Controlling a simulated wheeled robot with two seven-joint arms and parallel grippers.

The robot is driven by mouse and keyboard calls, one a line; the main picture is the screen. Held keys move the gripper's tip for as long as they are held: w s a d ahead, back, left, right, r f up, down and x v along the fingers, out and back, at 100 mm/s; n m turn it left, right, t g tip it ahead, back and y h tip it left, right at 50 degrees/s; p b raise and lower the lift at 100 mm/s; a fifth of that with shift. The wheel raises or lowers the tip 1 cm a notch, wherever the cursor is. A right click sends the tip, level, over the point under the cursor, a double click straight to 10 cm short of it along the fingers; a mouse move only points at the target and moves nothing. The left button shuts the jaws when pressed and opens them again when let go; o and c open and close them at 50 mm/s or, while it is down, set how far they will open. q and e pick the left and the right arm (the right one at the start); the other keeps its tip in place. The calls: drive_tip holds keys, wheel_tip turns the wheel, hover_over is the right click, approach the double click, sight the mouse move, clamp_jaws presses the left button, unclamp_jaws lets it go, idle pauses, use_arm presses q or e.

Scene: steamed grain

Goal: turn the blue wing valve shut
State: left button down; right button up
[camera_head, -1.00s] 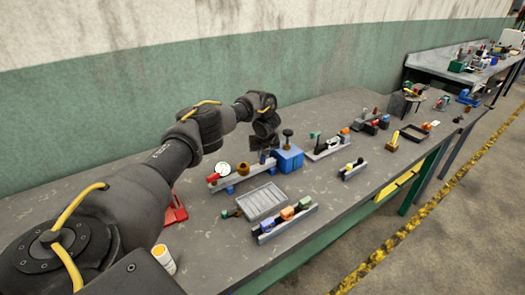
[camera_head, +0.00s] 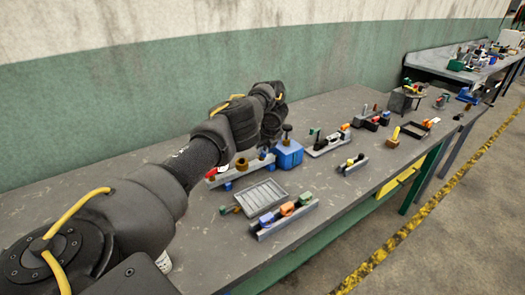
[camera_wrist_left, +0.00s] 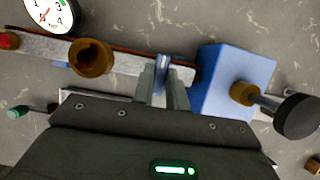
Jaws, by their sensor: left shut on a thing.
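The blue wing valve (camera_wrist_left: 162,67) sits on the grey rail (camera_wrist_left: 125,58), between a brass ring fitting (camera_wrist_left: 92,58) and the blue box (camera_wrist_left: 232,75). In the left wrist view its thin wing runs crosswise to the rail. My left gripper (camera_wrist_left: 161,84) is shut on the wing, with one finger on each side. In the head view my left gripper (camera_head: 267,146) is mostly hidden by its own wrist, beside the blue box, and the valve cannot be made out there. My right gripper is not in view.
A dark knob (camera_wrist_left: 298,115) sticks out from the blue box. A dial gauge (camera_wrist_left: 48,12) is at the rail's other end. A grey tray (camera_head: 262,197) and a rack of coloured blocks (camera_head: 285,215) stand in front. More fixtures stand farther right.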

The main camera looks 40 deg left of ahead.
sight(265, 153)
use_arm(q)
drive_tip(key=shift+a, duration=0.1)
drive_tip(key=c, duration=1.4)
unclamp_jaws()
drive_tip(key=shift+r, duration=0.25)
drive_tip(key=p+v, duration=0.2)
drive_tip(key=v, duration=0.2)
drive_tip(key=shift+r, duration=0.25)
drive_tip(key=shift+p+v, duration=2.95)
drive_tip(key=shift+p, duration=1.35)
